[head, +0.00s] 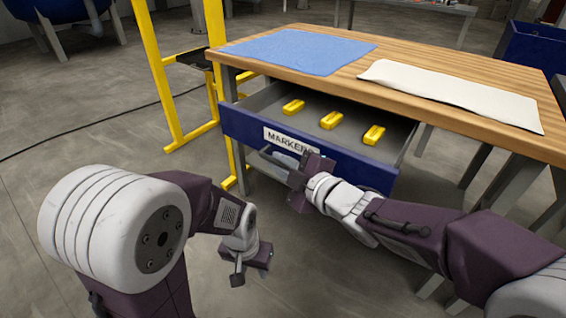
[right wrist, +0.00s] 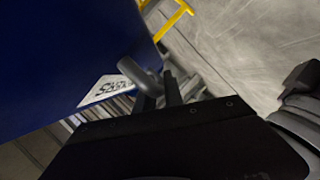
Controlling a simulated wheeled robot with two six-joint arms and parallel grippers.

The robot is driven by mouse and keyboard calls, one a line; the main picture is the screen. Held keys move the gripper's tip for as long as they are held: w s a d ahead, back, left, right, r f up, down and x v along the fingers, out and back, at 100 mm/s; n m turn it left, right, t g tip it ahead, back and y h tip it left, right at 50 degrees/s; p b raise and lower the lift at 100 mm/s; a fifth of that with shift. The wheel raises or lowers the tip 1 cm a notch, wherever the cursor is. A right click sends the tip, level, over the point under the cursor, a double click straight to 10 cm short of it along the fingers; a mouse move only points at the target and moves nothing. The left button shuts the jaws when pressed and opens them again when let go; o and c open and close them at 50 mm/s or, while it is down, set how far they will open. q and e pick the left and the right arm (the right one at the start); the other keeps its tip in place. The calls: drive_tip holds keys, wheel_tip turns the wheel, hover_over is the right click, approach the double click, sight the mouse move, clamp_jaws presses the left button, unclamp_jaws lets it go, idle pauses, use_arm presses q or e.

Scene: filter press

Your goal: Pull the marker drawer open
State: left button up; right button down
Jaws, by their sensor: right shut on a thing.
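The marker drawer (head: 235,123) has a blue front with a white "MARKERS" label and stands pulled out from under the wooden workbench. Three yellow markers (head: 331,120) lie spread out inside it. My right gripper (head: 293,172) is at the drawer front, shut on the grey bar handle (head: 270,156). In the right wrist view the handle (right wrist: 138,74) runs between the fingers, close to the blue front and its label. My left gripper (head: 247,270) hangs low over the floor, away from the drawer; its finger gap is unclear.
The workbench top (head: 400,58) carries a blue cloth (head: 298,51) and a cream cloth (head: 450,92). A yellow frame (head: 160,75) stands close to the drawer's left side. The floor left of the drawer is mostly clear, with a dark cable (head: 80,135) on it.

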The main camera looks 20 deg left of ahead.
drive_tip(key=shift+s+a, duration=0.15)
drive_tip(key=shift+s, duration=0.35)
drive_tip(key=c, duration=1.5)
unclamp_jaws()
drive_tip(key=shift+o, duration=0.2)
drive_tip(key=shift+s+d+r, duration=0.1)
drive_tip(key=shift+d+r, duration=0.1)
drive_tip(key=shift+d, duration=0.05)
drive_tip(key=p+v, duration=0.3)
drive_tip(key=v, duration=0.5)
drive_tip(key=shift+s+d, duration=0.2)
